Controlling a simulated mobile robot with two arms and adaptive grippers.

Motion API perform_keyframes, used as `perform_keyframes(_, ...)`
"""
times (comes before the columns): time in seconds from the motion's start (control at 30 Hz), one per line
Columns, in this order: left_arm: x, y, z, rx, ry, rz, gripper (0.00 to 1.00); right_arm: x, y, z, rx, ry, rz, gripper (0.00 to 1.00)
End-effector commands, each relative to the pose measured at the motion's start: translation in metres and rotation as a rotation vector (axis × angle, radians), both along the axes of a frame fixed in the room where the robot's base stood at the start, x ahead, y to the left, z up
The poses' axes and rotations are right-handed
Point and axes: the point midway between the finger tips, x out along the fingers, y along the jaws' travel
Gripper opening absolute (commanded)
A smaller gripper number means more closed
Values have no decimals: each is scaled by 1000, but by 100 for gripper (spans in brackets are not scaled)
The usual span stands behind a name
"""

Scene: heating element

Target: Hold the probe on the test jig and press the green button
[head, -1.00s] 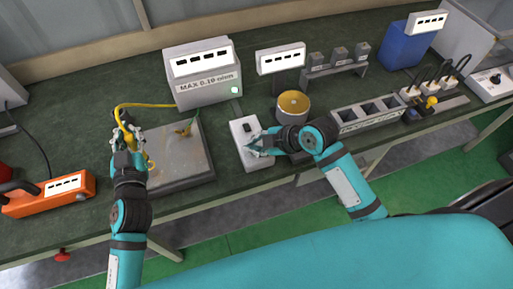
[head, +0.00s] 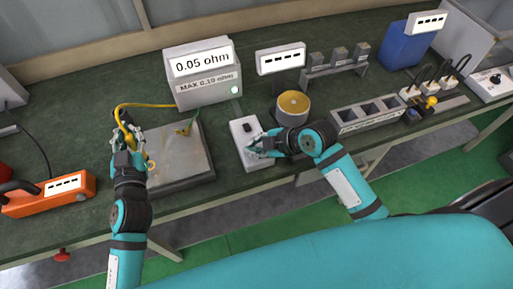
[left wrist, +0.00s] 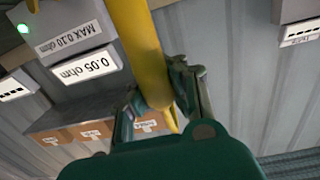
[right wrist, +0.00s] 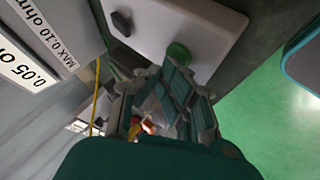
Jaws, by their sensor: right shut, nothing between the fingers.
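The test jig (head: 192,163) is a grey metal plate on a dark base. My left gripper (head: 127,137) is at its left side, shut on the yellow probe (left wrist: 136,45); the probe's tip contact is hidden in the head view. The meter (head: 203,78) reads 0.05 ohm, above a label "MAX 0.10 ohm". A small lamp (head: 235,90) on it is pale green. The white button box (head: 240,132) stands right of the jig. My right gripper (right wrist: 178,78) is shut and empty, its fingertips right by the green button (right wrist: 178,53); I cannot tell whether they touch.
A yellow cable (head: 150,105) runs from the probe to the meter. A round tin (head: 293,106) and a grey tray with compartments (head: 368,113) are right of the button box. An orange tool (head: 50,194) lies at the left.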

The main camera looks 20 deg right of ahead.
Motion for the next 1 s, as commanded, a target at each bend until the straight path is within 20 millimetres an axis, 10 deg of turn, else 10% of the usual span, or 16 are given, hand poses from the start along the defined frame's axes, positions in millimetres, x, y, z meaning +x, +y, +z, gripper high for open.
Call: perform_keyframes(1.0,-1,0,-6,1,13,2,0,1,-1,36,-2,-4,2,0)
